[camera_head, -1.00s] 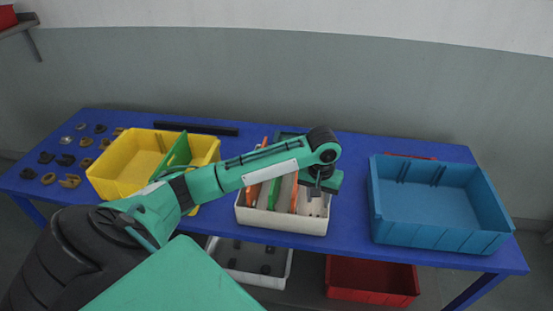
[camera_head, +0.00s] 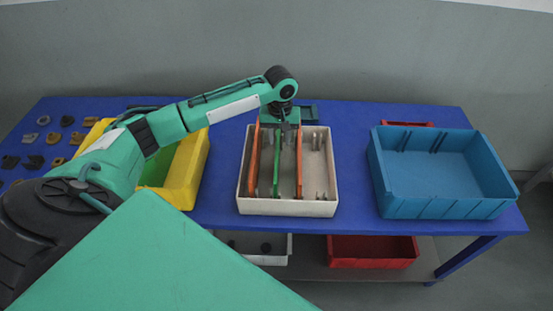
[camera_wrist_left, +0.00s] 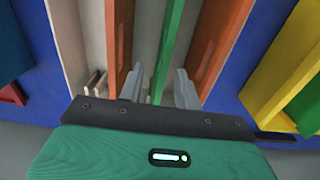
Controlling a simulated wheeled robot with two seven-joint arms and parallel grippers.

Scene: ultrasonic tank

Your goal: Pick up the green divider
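A white bin (camera_head: 328,170) on the blue table holds a green divider (camera_head: 277,170) standing between two orange dividers (camera_head: 253,165) (camera_head: 299,165). My left gripper (camera_head: 281,124) is over the back part of this bin, pointing down. In the left wrist view, its two grey fingers (camera_wrist_left: 160,80) are open, and the green divider (camera_wrist_left: 171,45) runs through the gap between them, with the orange dividers (camera_wrist_left: 119,40) (camera_wrist_left: 222,42) outside. I cannot tell whether a finger touches the green divider. Another green divider (camera_head: 158,166) is in the yellow bin (camera_head: 188,172). My right gripper is not in view.
A blue bin (camera_head: 440,195) stands at the right with bare table (camera_head: 352,150) between it and the white bin. Several small brown and dark parts lie at the far left. A red bin (camera_head: 372,251) and a grey tray (camera_head: 247,246) are below the table.

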